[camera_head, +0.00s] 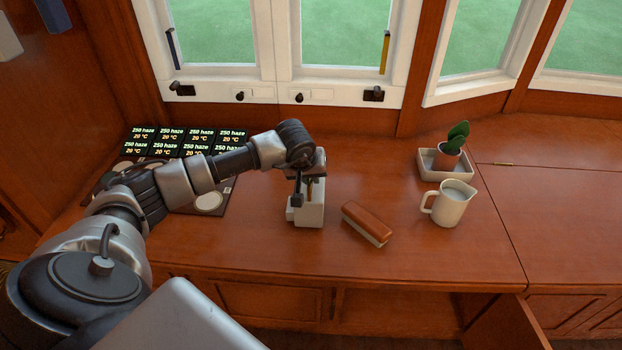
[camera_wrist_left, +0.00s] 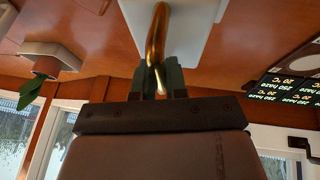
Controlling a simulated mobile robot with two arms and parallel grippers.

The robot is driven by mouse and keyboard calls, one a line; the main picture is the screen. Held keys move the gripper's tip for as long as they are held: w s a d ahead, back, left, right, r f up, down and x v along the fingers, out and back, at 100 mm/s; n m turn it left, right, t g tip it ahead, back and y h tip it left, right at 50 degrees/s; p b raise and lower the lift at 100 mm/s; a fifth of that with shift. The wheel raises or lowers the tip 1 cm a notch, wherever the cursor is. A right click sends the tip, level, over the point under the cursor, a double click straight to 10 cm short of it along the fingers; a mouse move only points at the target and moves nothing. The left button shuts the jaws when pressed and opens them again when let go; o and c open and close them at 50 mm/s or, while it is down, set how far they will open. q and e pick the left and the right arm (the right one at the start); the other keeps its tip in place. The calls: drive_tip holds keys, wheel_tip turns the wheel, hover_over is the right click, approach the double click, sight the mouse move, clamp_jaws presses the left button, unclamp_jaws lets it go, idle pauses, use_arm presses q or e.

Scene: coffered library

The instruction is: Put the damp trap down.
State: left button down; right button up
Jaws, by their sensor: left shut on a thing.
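The damp trap is a pale box (camera_head: 309,213) with a brass loop handle, on or just over the wooden counter. I cannot tell whether its base touches the wood. My left gripper (camera_head: 309,186) is above the box and shut on the handle. In the left wrist view the fingers (camera_wrist_left: 158,82) close around the brass handle (camera_wrist_left: 157,38), with the white top of the box (camera_wrist_left: 190,28) beyond. The gripper hides part of the box's top. My right gripper is not in view.
A brown-topped brush or block (camera_head: 368,221) lies close right of the box. Farther right are a white jug (camera_head: 449,205) and a potted plant (camera_head: 448,154) in a white tray (camera_head: 428,165). Small displays (camera_head: 170,140) stand at the back left. Front counter is bare.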

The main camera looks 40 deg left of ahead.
use_arm(q)
drive_tip(key=shift+f, duration=0.3)
drive_tip(key=shift+f, duration=0.15)
drive_tip(key=c, duration=1.2)
unclamp_jaws()
drive_tip(key=shift+o, duration=0.2)
